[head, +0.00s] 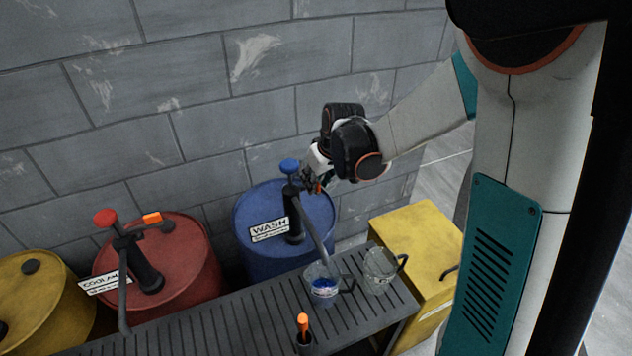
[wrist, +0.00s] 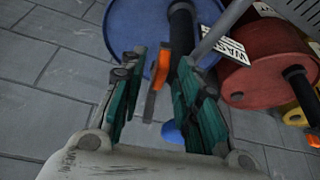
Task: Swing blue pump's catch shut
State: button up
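The blue pump stands on the blue drum (head: 262,218) labelled WASH, with a blue knob (head: 289,166) on top and a grey spout reaching down to a jug. Its orange catch (wrist: 157,80) shows in the wrist view, sticking out from the dark pump column (wrist: 181,30). My gripper (head: 314,182) is beside the pump head, on its right. In the wrist view my gripper (wrist: 161,68) is open, with one teal finger on each side of the catch. Gaps show beside the catch, but whether either finger touches it is hard to tell. The blue knob also shows low between the fingers (wrist: 172,132).
A red drum (head: 190,268) with a red-knobbed pump and orange catch (head: 152,218) stands left, beside a yellow drum (head: 50,300). Two jugs, one (head: 323,285) holding blue liquid, stand on the slatted bench (head: 225,330). A yellow cabinet (head: 415,235) stands right; the block wall is behind.

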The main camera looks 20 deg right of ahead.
jog(key=shift+f, duration=0.1)
grip_shut()
dwell(0.3)
jog(key=w+d+n+g+y, duration=0.3)
jog(key=w+n, duration=0.3)
jog(key=n, duration=1)
jog(key=shift+d+g+p, duration=0.35)
jog(key=shift+d+g, duration=0.2)
jog(key=shift+g, duration=0.25)
